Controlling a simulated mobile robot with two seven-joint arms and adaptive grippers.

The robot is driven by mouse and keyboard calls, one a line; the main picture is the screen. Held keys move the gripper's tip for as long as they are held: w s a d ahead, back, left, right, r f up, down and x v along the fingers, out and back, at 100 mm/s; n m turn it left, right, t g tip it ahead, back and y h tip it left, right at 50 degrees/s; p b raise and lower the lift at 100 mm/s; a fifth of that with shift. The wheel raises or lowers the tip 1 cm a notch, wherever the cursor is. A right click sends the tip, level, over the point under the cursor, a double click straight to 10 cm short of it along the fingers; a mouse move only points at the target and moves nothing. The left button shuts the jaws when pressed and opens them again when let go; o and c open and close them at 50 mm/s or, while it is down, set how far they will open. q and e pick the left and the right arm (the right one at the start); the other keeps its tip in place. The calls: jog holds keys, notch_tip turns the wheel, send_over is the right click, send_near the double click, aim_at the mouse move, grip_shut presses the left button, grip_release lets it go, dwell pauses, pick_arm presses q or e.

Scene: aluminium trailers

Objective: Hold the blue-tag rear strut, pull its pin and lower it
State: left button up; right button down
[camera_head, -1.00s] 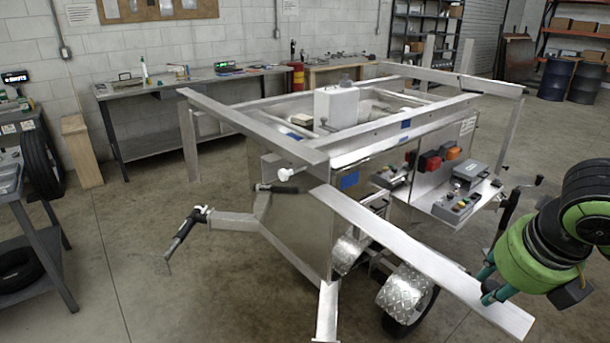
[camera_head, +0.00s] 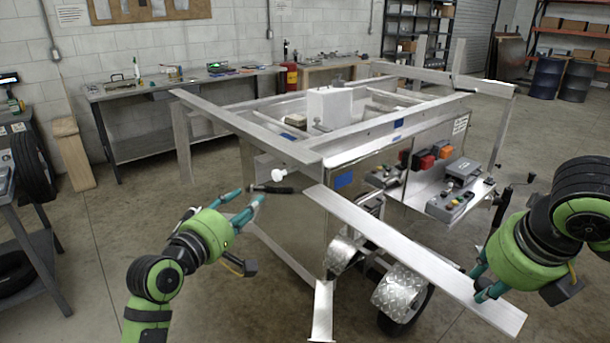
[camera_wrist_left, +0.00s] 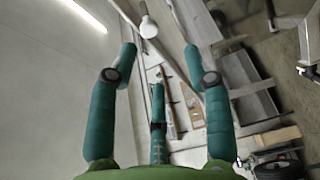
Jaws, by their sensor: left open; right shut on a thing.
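The strut (camera_head: 415,245) is a long flat aluminium bar sloping down to the right from the trailer's near corner. A blue tag (camera_head: 343,180) is on the trailer body near its upper end. My right gripper (camera_head: 482,292) is shut on the bar near its lower right end. A pin with a white knob (camera_head: 280,173) sticks out left of that corner, above a black handle (camera_head: 272,189). My left gripper (camera_head: 248,197) is open and empty, left of the knob and handle. In the left wrist view, the white knob (camera_wrist_left: 148,27) shows beyond the spread fingers.
The aluminium trailer frame (camera_head: 250,128) fills the middle, with a wheel and tread-plate fender (camera_head: 398,290) under the strut. A control shelf (camera_head: 440,190) is on its right side. A workbench (camera_head: 140,90) stands along the back wall. The floor at left is partly clear.

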aim_at(275, 177)
pick_arm(q)
jog(key=x, duration=0.4)
jog(key=r+x, duration=0.1)
jog(key=x, duration=0.6)
jog(key=shift+w+d+r, duration=0.2)
jog(key=shift+d+r, duration=0.15)
jog(key=shift+d, duration=0.1)
